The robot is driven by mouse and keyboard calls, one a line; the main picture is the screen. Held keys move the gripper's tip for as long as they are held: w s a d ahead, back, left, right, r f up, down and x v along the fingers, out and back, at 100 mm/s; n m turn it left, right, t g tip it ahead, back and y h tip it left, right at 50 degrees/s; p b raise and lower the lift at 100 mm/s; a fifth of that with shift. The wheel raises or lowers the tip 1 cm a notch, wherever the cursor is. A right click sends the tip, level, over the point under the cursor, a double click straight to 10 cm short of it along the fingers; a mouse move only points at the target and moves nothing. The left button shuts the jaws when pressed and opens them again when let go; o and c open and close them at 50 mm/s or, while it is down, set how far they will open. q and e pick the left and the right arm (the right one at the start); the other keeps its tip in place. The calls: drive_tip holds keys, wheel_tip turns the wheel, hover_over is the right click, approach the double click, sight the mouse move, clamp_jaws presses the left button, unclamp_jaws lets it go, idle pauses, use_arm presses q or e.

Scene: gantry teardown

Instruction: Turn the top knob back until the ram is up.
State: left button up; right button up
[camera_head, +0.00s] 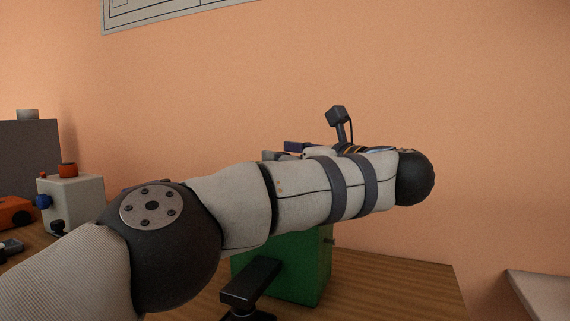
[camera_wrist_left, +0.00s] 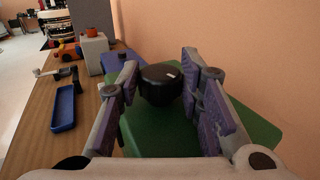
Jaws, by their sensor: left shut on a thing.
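A green housing (camera_head: 300,262) stands on the wooden table, mostly hidden behind my left arm in the head view. In the left wrist view, the green housing (camera_wrist_left: 150,130) carries a round black knob (camera_wrist_left: 163,88) with a small white mark on top. My left gripper (camera_wrist_left: 160,72) is shut on this knob, one purple-padded finger on each side. In the head view the knob and most of the gripper are hidden by the arm. I cannot make out the ram in either view. My right gripper is in neither view.
A black bar (camera_head: 252,282) juts out in front of the green housing. A white box with an orange button (camera_head: 72,200) stands at the left. A blue tray (camera_wrist_left: 66,108) lies on the table (camera_wrist_left: 35,105). A wall rises close behind.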

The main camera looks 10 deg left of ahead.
use_arm(q)
drive_tip(key=shift+w+n+g+y, duration=0.1)
drive_tip(key=shift+n+g+y, duration=0.2)
drive_tip(key=shift+r, duration=0.1)
idle(0.3)
drive_tip(key=o, duration=1.2)
drive_tip(key=shift+a, duration=0.1)
